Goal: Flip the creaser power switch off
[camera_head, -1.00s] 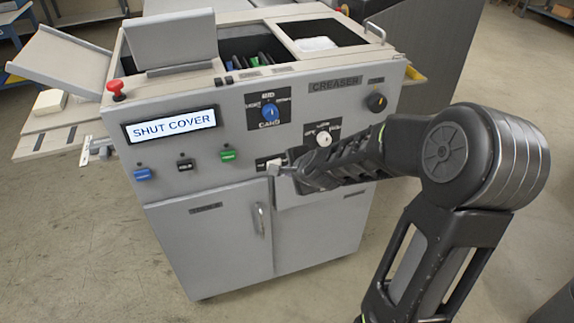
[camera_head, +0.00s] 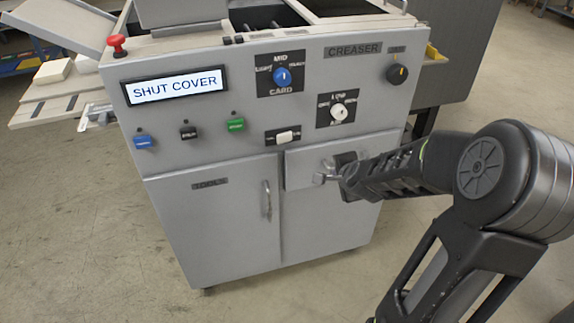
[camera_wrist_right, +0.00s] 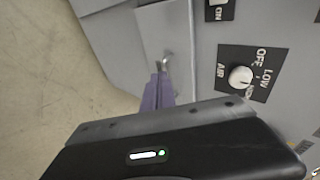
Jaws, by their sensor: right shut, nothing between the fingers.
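The creaser (camera_head: 225,165) is a grey cabinet with "CREASER" on its front and a screen (camera_head: 174,86) reading "SHUT COVER". A white switch (camera_head: 285,137) on a small black plate sits low on the panel; I take it for the power switch. Its labels are too small to read in the head view. The right wrist view shows part of its plate with "ON" (camera_wrist_right: 219,12) at the top edge. My right gripper (camera_head: 326,173) is shut and empty, below and right of the switch, apart from it, in front of the drawer-like panel. My left gripper is out of view.
A white AIR knob (camera_head: 338,110), blue CARD knob (camera_head: 282,76) and dark knob (camera_head: 397,74) are nearby. Blue (camera_head: 143,142), black (camera_head: 188,132) and green (camera_head: 235,124) controls line the left. A red button (camera_head: 117,44) tops the corner. A door handle (camera_head: 266,199) sticks out below.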

